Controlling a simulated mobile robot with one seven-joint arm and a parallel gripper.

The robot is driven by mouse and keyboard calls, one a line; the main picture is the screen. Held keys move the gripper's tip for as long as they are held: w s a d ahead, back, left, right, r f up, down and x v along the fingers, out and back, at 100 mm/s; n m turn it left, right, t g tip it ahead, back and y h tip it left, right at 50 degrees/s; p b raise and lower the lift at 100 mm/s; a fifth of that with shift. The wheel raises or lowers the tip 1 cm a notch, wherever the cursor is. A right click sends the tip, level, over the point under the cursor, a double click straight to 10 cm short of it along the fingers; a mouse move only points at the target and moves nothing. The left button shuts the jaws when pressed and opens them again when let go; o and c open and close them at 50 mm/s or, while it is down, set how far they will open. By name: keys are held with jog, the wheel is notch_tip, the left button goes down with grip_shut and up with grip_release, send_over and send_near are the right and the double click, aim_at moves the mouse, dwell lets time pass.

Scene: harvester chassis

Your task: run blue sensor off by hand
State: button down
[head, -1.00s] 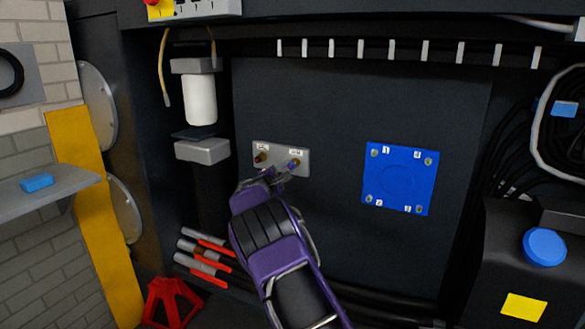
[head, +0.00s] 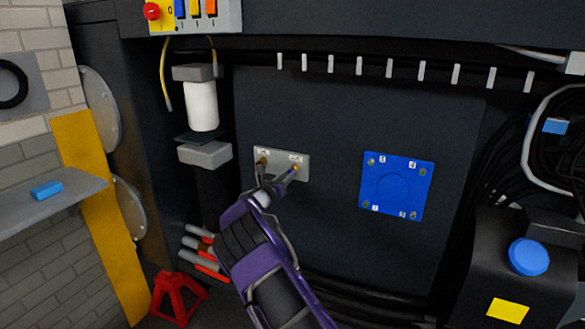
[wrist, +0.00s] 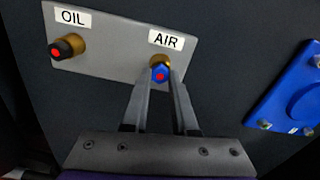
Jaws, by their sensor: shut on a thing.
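A grey sensor plate (head: 282,163) is fixed to the dark chassis panel, with labels OIL and AIR in the wrist view. My gripper (wrist: 162,80) is shut on the blue sensor, one finger on each side. In the head view, my gripper (head: 287,178) reaches up to the plate from below and hides most of the sensor. A black sensor (wrist: 67,47) with a red centre sits on a brass fitting under the OIL label, left of my fingers.
A blue square cover (head: 397,188) with numbered bolts is on the panel to the right. A white filter cylinder (head: 201,106) is at left. Red-handled tools (head: 207,262) and a red stand (head: 180,295) are low at left. A shelf (head: 60,196) holds a blue block (head: 47,191).

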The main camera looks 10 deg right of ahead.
jog(key=n, duration=1)
jog(key=shift+s+a+f+n, duration=0.1)
jog(key=shift+a+f+n, duration=0.1)
jog(key=shift+n, duration=0.2)
jog(key=c, duration=0.8)
grip_release()
jog(key=shift+s+r, duration=0.1)
jog(key=shift+o, duration=0.9)
jog(key=shift+d, duration=0.1)
jog(key=shift+r, duration=0.1)
jog(key=shift+c, duration=1.1)
jog(key=shift+v, duration=1.05)
